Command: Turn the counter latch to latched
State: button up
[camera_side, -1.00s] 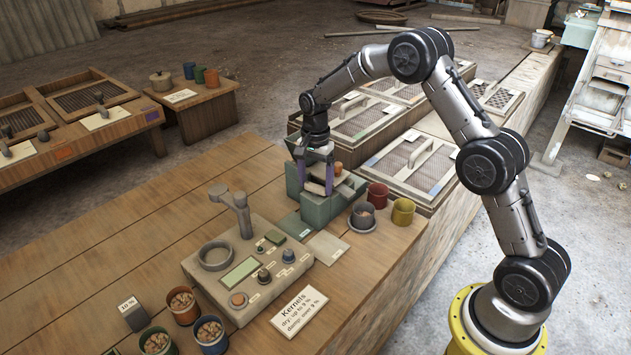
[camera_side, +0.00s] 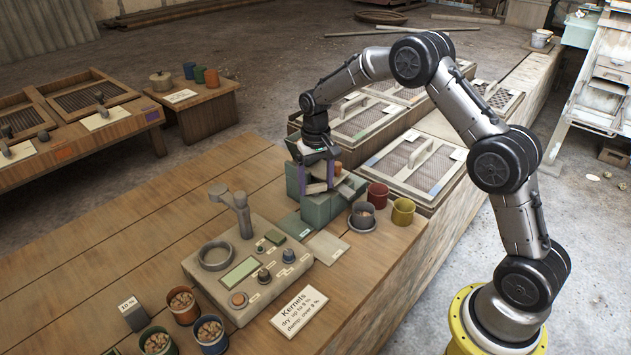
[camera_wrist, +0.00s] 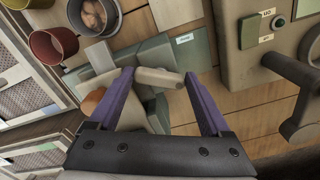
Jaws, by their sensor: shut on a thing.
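A green block-shaped unit (camera_side: 317,209) stands on the wooden bench, with a small orange-brown knob (camera_side: 338,168) at its top. A pale, rounded lever (camera_wrist: 160,77), which looks like the latch handle, lies across the unit in the wrist view. My gripper (camera_side: 317,187) is down at the top of the unit. In the wrist view my gripper (camera_wrist: 160,75) has its two purple fingers at the two ends of the lever, shut on it. The fingers partly hide the lever in the side view, and I cannot read the latch's position.
A grey tester panel (camera_side: 222,296) with knobs and an upright arm stands left of the unit. A grey cup (camera_side: 362,217), a red cup (camera_side: 377,195) and a yellow cup (camera_side: 402,211) stand close on the right. Mesh-topped trays lie behind.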

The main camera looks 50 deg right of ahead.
aim_at(316, 186)
jog(key=shift+w+d+r+n, duration=0.15)
jog(key=shift+w+n, duration=0.1)
jog(key=shift+n, duration=0.25)
jog(key=shift+d, duration=0.1)
dwell(0.7)
jog(key=o, duration=1.2)
jog(key=shift+s, duration=0.15)
jog(key=shift+r, duration=1.15)
jog(key=shift+s+a+r, duration=0.1)
jog(key=shift+a+r, duration=0.05)
jog(key=shift+r, duration=0.8)
jog(key=shift+a+r, duration=0.1)
jog(key=shift+r, duration=5.6)
